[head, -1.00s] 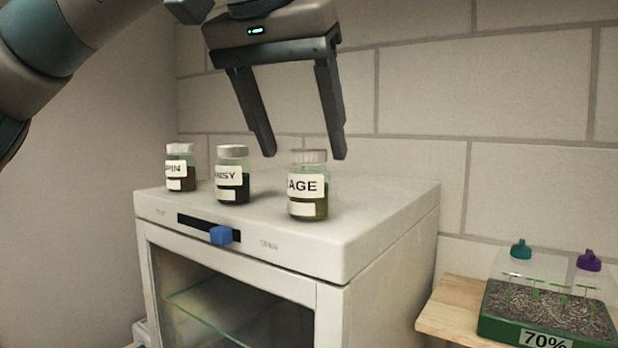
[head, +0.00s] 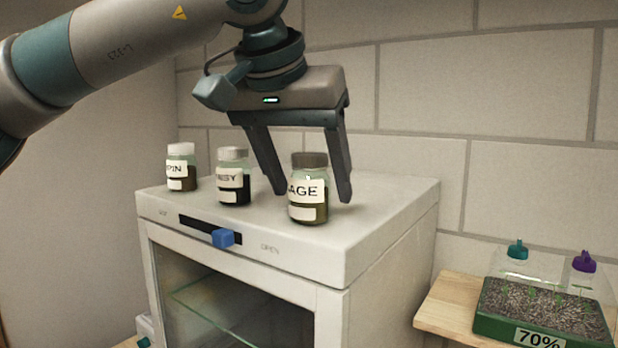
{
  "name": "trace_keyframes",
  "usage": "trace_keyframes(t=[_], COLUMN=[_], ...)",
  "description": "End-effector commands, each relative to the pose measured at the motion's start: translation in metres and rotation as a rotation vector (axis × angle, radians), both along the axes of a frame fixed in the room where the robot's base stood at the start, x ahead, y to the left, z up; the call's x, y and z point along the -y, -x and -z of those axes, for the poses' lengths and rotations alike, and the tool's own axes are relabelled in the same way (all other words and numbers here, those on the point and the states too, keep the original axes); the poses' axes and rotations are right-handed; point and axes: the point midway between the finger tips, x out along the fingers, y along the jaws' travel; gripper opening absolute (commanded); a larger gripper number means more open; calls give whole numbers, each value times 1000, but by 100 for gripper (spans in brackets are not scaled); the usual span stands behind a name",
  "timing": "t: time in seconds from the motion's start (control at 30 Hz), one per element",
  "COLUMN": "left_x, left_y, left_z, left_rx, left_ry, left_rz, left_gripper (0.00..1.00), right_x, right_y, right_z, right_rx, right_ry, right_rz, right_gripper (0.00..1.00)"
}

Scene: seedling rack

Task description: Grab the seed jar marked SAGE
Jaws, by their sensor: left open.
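The seed jar reading "AGE" (head: 308,207), with the start of its label turned out of sight, stands upright on top of the white cabinet (head: 375,222), nearest its front right. It has a dark lid and dark contents. My left gripper (head: 314,198) is open, fingers pointing down. Its fingertips are low, around the jar's height, one on each side of it in the picture. The jar hides part of the gap, and the fingers look a little behind it. I cannot tell whether they touch it. My right gripper is not in view.
Two similar jars stand to the left on the cabinet: one reading "NSY" (head: 233,187), one reading "PIN" (head: 181,171). A blue slider (head: 223,238) sits on the cabinet's front. A green seedling tray marked 70% (head: 490,326) rests on a wooden shelf (head: 440,312) at right.

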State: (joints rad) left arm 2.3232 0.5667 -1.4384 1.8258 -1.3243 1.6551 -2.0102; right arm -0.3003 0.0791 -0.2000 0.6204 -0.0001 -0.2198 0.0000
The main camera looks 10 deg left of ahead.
Motion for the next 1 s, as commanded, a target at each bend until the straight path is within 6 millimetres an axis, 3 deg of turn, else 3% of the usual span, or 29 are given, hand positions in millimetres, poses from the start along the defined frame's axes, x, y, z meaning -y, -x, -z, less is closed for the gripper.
trace_keyframes(t=[0.53, 0.57, 0.77, 1.0], left_x=[1, 1, 1, 1], left_y=[-3, -3, -3, -3], left_z=[5, 5, 5, 5], left_rx=[0, 0, 0, 1], left_ry=[1, 0, 0, 1], left_rz=[1, 0, 0, 1], left_gripper=[65, 63, 17, 17], right_x=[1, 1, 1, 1], right_y=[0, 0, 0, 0], right_z=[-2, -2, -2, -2], right_rx=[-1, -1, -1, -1], right_ry=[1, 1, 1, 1], right_rz=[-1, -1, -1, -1], right_gripper=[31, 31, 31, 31])
